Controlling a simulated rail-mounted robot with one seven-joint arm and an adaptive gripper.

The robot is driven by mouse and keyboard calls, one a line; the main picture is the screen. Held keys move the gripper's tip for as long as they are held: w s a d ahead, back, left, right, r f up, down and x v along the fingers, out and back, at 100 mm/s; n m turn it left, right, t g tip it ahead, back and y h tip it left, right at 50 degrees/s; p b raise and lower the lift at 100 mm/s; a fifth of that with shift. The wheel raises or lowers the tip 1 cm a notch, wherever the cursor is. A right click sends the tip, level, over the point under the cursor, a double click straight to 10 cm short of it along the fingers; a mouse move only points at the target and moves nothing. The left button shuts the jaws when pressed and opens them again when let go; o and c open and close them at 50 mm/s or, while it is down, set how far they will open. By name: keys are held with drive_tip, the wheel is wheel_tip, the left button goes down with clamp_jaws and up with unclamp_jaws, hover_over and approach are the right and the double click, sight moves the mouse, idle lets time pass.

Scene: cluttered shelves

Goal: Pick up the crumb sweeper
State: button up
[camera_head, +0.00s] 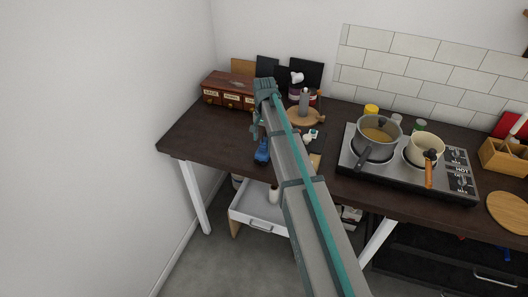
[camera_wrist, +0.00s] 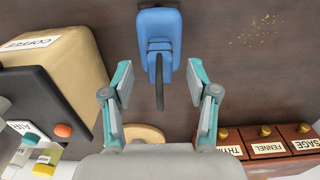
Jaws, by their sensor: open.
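The crumb sweeper is a blue piece with a dark thin handle (camera_wrist: 160,40), lying on the dark wooden counter at the top middle of the wrist view. In the head view its blue part (camera_head: 262,152) shows near the counter's front edge, partly hidden by my arm. My gripper (camera_wrist: 159,72) is open and empty. In the wrist view its two fingers stand either side of the handle, with the blue body just beyond the fingertips. I see no contact. In the head view my arm hides most of the gripper.
A coffee bag (camera_wrist: 72,50) stands left in the wrist view, with spice drawers (camera_wrist: 272,140) at lower right. Crumbs (camera_wrist: 256,30) lie on the counter. Two pots (camera_head: 377,138) stand on the stove (camera_head: 405,180) at the right. The counter's left part is clear.

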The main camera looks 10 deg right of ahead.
drive_tip(key=shift+f, duration=0.15)
clamp_jaws()
idle(0.6)
drive_tip(key=shift+r, duration=0.6)
drive_tip(key=s+r+b, duration=0.5)
drive_tip(key=s+r, duration=0.7)
drive_tip(key=s, duration=0.2)
drive_tip(key=shift+b, duration=0.4)
